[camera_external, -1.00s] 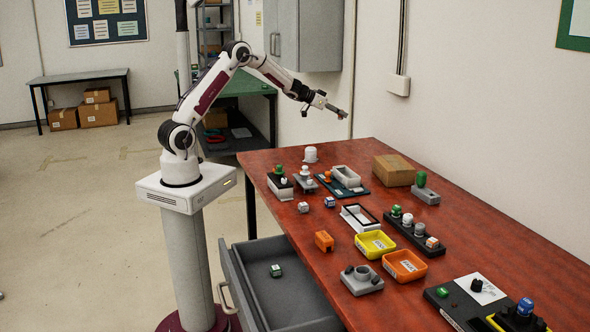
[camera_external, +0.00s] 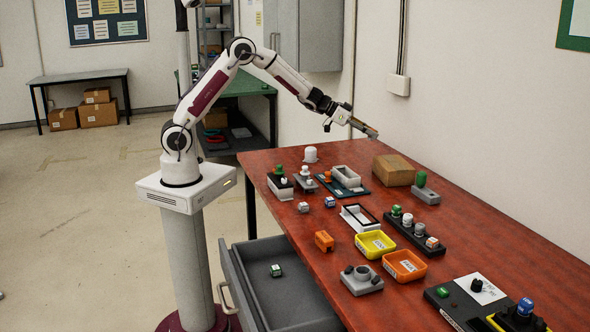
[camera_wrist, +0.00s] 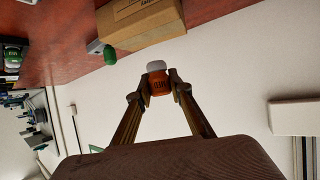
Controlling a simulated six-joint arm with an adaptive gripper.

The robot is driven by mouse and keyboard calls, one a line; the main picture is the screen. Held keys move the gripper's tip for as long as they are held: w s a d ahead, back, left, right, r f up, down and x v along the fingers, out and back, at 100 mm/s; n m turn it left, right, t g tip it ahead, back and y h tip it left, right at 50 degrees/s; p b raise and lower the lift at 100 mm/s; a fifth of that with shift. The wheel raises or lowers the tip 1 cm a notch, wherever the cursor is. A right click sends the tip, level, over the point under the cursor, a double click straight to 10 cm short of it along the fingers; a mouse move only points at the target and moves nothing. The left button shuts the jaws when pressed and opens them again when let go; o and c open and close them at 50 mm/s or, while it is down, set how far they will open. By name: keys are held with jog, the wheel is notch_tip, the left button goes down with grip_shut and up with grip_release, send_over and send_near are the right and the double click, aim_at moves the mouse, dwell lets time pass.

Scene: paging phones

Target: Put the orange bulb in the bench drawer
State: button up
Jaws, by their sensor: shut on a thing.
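My gripper (camera_external: 372,134) is raised above the far end of the red bench, near the wall. In the wrist view, my gripper (camera_wrist: 159,90) is shut on the orange bulb (camera_wrist: 158,86), which has a pale grey end and dark marks on its side. The bulb is too small to make out clearly in the external view. The grey bench drawer (camera_external: 238,288) is pulled open at the bench's left side, at the bottom of the external view. A small green cube-like piece (camera_external: 275,270) lies inside it, with free floor around.
A cardboard box (camera_external: 394,170) stands on the bench below my gripper. Beside it is a green-topped part on a grey block (camera_external: 426,195). Yellow (camera_external: 375,244) and orange (camera_external: 404,266) trays and several small parts crowd the bench. The wall runs along the back.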

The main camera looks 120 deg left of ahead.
jog(key=w+d+m+h, duration=0.1)
jog(key=w+d, duration=0.2)
jog(key=d, duration=0.5)
jog(key=w+d+m+h, duration=0.2)
jog(key=w+d, duration=0.1)
jog(key=d, duration=0.6)
jog(key=m+g+h, duration=0.2)
jog(key=m+h, duration=0.6)
send_over(286, 302)
notch_tip(286, 302, down, 18)
jog(key=shift+r, duration=0.15)
jog(key=shift+f, duration=2.9)
